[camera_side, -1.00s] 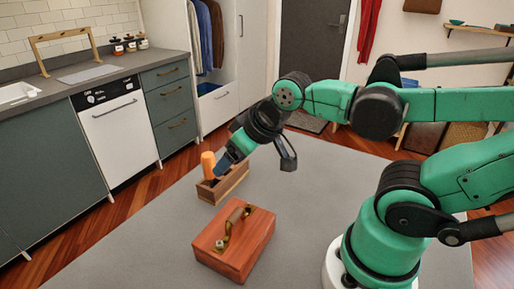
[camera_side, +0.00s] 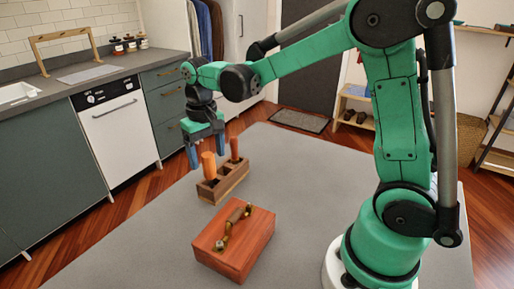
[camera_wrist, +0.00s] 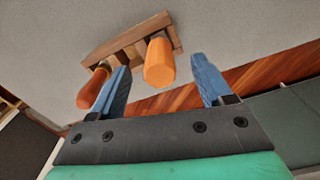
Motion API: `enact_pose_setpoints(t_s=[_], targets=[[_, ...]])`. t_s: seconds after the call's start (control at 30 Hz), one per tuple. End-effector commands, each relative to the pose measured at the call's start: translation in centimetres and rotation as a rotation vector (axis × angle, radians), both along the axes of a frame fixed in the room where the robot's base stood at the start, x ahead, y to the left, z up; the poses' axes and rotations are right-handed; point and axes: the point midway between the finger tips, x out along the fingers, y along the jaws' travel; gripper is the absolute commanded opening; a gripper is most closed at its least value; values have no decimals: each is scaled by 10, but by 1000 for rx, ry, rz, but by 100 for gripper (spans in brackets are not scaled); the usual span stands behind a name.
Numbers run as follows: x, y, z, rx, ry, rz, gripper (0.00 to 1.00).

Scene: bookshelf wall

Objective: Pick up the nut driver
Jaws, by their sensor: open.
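A wooden rack (camera_side: 207,195) on the grey table holds two upright tools by their handles. One has a bright orange handle (camera_side: 208,166), the other a darker red-orange handle (camera_side: 234,149). I cannot tell which is the nut driver; their lower parts are hidden in the rack. My gripper (camera_side: 207,158) points down above the rack, open, with nothing held. In the wrist view, the bright orange handle (camera_wrist: 159,66) shows between the two blue fingers (camera_wrist: 161,66). The darker handle (camera_wrist: 93,90) is outside the left finger. I cannot tell whether a finger touches either handle.
A reddish wooden box (camera_side: 235,250) with a brass-coloured handle on its lid stands in front of the rack. The grey table (camera_side: 310,170) is clear to the right of the rack. Kitchen cabinets (camera_side: 45,165) stand beyond the table's left edge.

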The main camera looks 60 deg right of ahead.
Motion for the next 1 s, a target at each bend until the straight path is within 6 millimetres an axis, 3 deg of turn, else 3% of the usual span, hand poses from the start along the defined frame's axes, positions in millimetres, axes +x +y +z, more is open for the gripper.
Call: enact_pose_setpoints(t_s=[0.33,0.7,0.93,0.97,1.0], targets=[[0,0,-42,0,-2,1,72],[-1,0,-50,0,-3,1,72],[-1,0,-50,0,-3,1,7],[-1,0,-50,0,-3,1,0],[-1,0,-49,0,-3,1,0]])
